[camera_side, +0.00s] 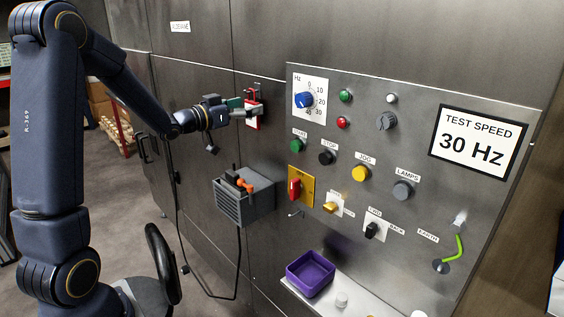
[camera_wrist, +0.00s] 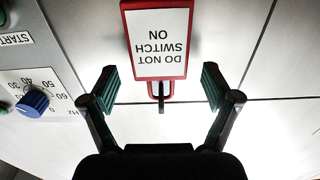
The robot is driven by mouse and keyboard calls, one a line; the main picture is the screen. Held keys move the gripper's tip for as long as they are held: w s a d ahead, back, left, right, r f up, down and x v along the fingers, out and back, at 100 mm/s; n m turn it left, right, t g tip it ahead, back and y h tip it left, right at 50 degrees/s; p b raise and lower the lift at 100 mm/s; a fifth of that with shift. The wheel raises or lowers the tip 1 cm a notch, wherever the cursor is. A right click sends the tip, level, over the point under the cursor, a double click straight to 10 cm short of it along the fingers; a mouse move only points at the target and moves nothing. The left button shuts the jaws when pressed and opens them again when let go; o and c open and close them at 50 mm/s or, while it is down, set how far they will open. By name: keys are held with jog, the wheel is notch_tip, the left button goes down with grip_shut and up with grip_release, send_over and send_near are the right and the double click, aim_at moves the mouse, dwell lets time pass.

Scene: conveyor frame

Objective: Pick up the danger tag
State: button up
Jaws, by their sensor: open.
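The danger tag (camera_wrist: 160,40) is a white card with a red border that reads "DO NOT SWITCH ON", upside down in the wrist view. It hangs by a red loop at its end against the grey cabinet front. In the side view the danger tag (camera_side: 254,119) is partly hidden behind my gripper. My gripper (camera_wrist: 157,88) is open, with one green-padded finger on each side of the tag's loop end. I cannot tell whether a finger touches it. In the side view my gripper (camera_side: 252,108) is at the tag.
The control panel (camera_side: 420,100) with knobs, buttons and a "TEST SPEED 30 Hz" sign is to the right. A grey box (camera_side: 245,205) with orange and black items is mounted below. A purple bin (camera_side: 310,273) sits on a shelf. A black cable hangs below the box.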

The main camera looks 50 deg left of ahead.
jog(key=c, duration=1.1)
jog(key=shift+c, duration=0.2)
jog(key=shift+r, duration=0.65)
jog(key=shift+s+r, duration=0.15)
jog(key=shift+s, duration=0.2)
jog(key=s, duration=1.7)
jog(key=shift+s, duration=0.2)
